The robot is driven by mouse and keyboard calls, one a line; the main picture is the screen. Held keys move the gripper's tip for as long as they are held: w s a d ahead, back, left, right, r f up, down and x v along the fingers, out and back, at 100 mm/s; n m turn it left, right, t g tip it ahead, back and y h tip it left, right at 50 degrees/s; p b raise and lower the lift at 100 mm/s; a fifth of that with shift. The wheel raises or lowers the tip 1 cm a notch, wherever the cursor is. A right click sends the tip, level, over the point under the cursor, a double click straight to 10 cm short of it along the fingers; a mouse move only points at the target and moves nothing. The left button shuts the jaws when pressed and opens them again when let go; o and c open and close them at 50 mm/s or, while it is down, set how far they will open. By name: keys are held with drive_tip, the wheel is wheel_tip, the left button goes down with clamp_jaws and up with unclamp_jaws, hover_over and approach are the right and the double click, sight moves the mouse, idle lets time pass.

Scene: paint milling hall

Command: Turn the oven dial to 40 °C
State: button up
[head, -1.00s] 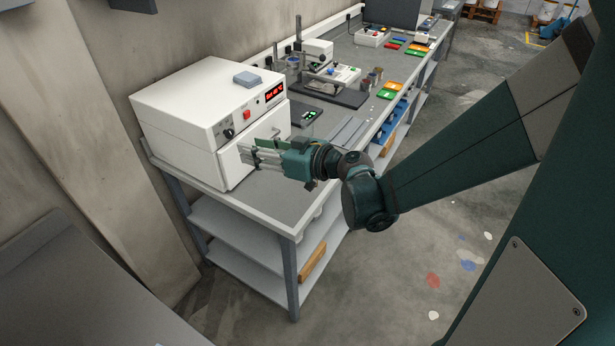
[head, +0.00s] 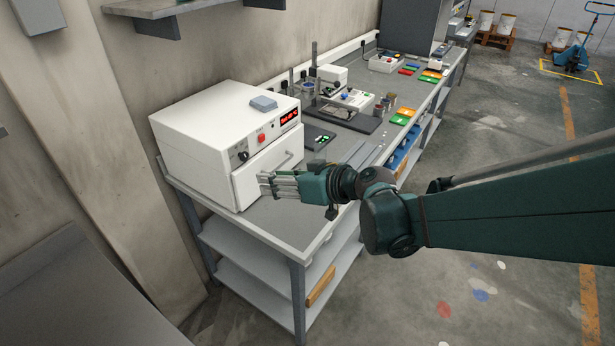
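The white oven (head: 205,125) stands at the near left end of the bench. Its front strip carries a black dial (head: 243,156), a red button (head: 262,138) and a lit red display (head: 289,118) too small to read. The dial's pointer and scale are also too small to read. The oven door (head: 250,180) is below the strip and looks shut, with a bar handle (head: 283,162). My gripper (head: 264,183) is in front of the door's lower part, below and right of the dial and apart from it. Its grey fingers point left and hold nothing visible; their gap is unclear.
A small grey-blue block (head: 263,103) lies on the oven. A dark device with a green display (head: 323,138) lies right of it on the bench (head: 285,228). Farther along are a stand instrument (head: 316,85), small cans and coloured cards. The wall is close behind the oven.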

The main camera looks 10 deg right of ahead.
drive_tip(key=s+d+r+m+g+h+p, duration=0.1)
drive_tip(key=s+d+m+h, duration=0.3)
drive_tip(key=s+d, duration=0.5)
drive_tip(key=shift+s+r+g+h+p, duration=0.35)
drive_tip(key=shift+s+h+p, duration=0.4)
drive_tip(key=shift+s, duration=1.15)
drive_tip(key=shift+s+d, duration=0.1)
drive_tip(key=s+d+m+h, duration=0.2)
drive_tip(key=s+d+h, duration=0.2)
drive_tip(key=s+d, duration=0.4)
drive_tip(key=shift+s+r+m+g, duration=0.25)
drive_tip(key=shift+m+g, duration=0.1)
drive_tip(key=shift+m, duration=0.05)
